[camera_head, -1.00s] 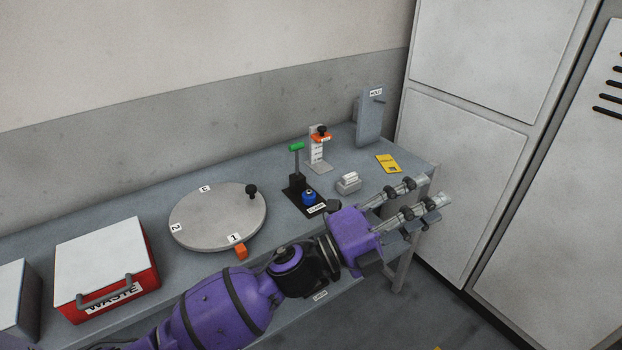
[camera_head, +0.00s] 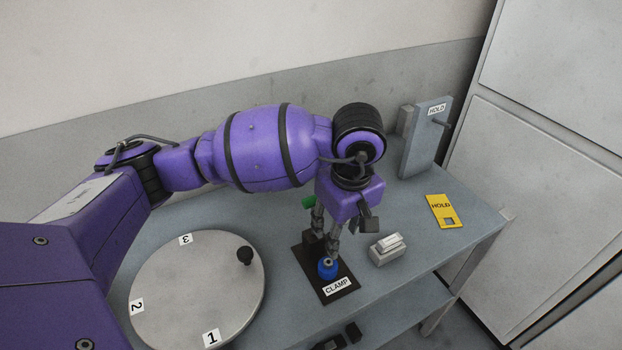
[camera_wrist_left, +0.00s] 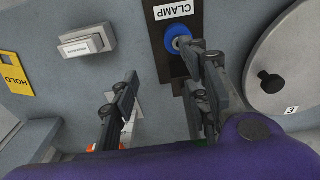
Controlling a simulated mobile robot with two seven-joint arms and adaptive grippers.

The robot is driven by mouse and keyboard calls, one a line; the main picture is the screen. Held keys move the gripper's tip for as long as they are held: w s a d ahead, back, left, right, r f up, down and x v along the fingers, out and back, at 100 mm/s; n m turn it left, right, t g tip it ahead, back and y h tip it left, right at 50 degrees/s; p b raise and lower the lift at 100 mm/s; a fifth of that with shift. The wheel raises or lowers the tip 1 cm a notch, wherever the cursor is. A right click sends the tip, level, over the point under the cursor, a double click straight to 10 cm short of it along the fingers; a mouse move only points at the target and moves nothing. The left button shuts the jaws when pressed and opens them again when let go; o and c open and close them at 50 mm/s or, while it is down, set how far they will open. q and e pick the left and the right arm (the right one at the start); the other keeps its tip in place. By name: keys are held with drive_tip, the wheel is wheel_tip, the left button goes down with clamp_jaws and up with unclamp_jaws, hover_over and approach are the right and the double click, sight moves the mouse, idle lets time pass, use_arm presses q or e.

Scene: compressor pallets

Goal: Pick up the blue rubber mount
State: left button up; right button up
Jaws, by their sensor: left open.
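The blue rubber mount (camera_head: 328,268) sits on the black clamp base (camera_head: 343,293), just behind the CLAMP label. It also shows in the left wrist view (camera_wrist_left: 176,39), where one finger partly covers it. My left gripper (camera_head: 325,238) points down over the clamp, its fingertips near the mount on its far side in the head view. In the left wrist view the fingers (camera_wrist_left: 163,70) are spread apart with nothing held between them; the mount lies by the right-hand finger. The green clamp handle (camera_head: 308,202) is partly hidden by my arm. My right gripper is out of view.
A round turntable (camera_head: 190,295) with numbered labels and a black knob stands left of the clamp. A small pale block (camera_head: 386,249) lies close on the right. Farther right are a yellow HOLD card (camera_head: 444,211) and a grey HOLD stand (camera_head: 424,140). Bare table lies between them.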

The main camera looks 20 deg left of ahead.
sight(332, 261)
use_arm(q)
drive_tip(key=shift+s, duration=1.15)
wheel_tip(332, 261, down, 2)
drive_tip(key=shift+s+a+f, duration=0.1)
wheel_tip(332, 261, down, 4)
drive_tip(key=shift+a+f+p, duration=0.1)
drive_tip(key=shift+f+p, duration=0.1)
drive_tip(key=shift+p, duration=0.3)
drive_tip(key=shift+f, duration=0.25)
drive_tip(key=shift+a+f, duration=0.1)
drive_tip(key=shift+c, duration=0.8)
drive_tip(key=c, duration=0.9)
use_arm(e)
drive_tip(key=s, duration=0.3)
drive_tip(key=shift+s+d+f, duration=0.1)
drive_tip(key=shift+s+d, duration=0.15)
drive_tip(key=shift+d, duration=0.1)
